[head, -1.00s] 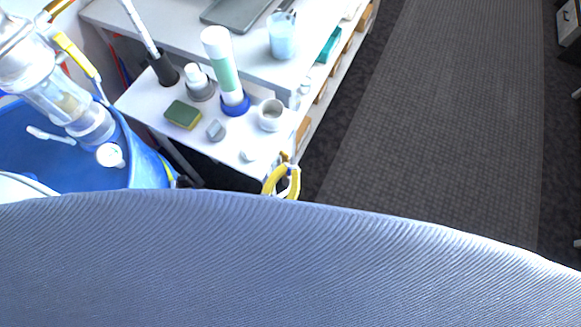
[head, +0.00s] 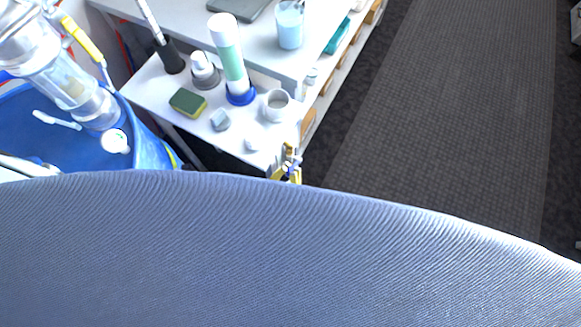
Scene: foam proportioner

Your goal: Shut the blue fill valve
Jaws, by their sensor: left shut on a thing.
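The foam proportioner's clear cylinder (head: 72,84) stands tilted in the picture at the upper left, over a blue tub (head: 150,137). A yellow lever (head: 82,38) shows beside the cylinder. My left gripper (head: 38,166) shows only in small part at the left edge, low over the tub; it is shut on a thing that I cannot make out. I cannot pick out the blue fill valve with certainty. My right gripper is not in view.
A white bench (head: 145,92) carries a green sponge (head: 188,102), a tall tube (head: 231,60), a white ring (head: 276,105) and small items. A yellow fitting (head: 289,172) sits at its front corner. Grey floor (head: 440,120) is clear at right. A broad ribbed blue-grey surface hides the lower picture.

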